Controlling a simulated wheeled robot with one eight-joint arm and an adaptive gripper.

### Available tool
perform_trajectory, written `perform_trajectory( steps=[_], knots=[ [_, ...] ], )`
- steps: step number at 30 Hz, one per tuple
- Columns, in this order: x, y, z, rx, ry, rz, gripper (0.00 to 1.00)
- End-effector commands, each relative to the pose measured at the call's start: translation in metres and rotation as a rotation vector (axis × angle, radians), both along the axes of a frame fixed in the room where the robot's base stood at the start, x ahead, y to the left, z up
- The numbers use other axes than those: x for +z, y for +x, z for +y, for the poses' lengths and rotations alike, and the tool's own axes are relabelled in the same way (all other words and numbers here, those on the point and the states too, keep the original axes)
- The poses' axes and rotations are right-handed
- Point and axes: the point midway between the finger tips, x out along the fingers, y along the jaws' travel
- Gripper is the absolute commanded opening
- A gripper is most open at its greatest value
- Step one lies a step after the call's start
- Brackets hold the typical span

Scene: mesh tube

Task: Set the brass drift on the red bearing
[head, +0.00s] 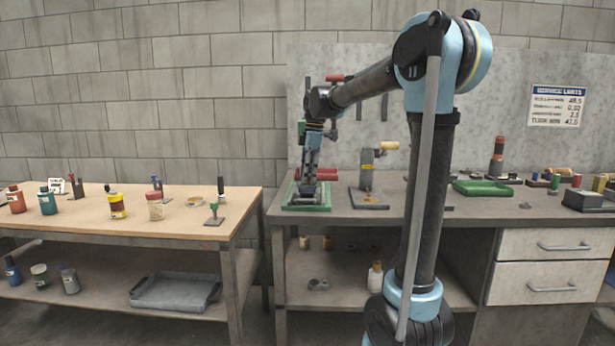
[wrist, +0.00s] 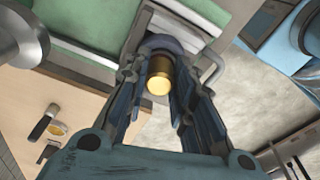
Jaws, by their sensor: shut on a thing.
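My gripper (head: 308,181) points down over a green-edged base (head: 290,207) at the left end of the grey bench in the head view. In the wrist view my gripper (wrist: 160,60) is shut on the brass drift (wrist: 159,76), a short cylinder whose shiny end faces the camera. A dark blue-grey rounded part (wrist: 158,43) shows just beyond the drift; I cannot tell whether they touch. The drift is hidden in the head view. Red cylinders (head: 322,174) show right of the gripper in the head view, but I cannot single out the red bearing.
A grey stand with a yellow-ended top (head: 388,146) is right of my gripper. A green tray (head: 482,187) lies farther right. A wooden table (head: 130,227) with several jars and small tools stands at left, beyond a gap.

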Motion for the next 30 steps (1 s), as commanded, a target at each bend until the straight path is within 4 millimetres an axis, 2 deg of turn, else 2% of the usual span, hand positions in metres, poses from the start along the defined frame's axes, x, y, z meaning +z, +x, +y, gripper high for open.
perform_trajectory(
  steps=[10, 11, 13, 14, 25, 30],
  knots=[
    [-0.004, 0.0, 0.0, 0.0, 0.0, 0.0, 0.0],
    [-0.003, 0.0, 0.0, 0.0, 0.0, 0.0, 0.28],
    [-0.003, 0.0, 0.0, 0.0, 0.0, 0.0, 0.44],
    [-0.003, 0.0, 0.0, 0.0, 0.0, 0.0, 0.47],
    [-0.001, 0.0, 0.0, 0.0, 0.0, 0.0, 0.47],
    [0.015, 0.001, -0.002, 0.0, 0.0, 0.0, 0.47]
  ],
)
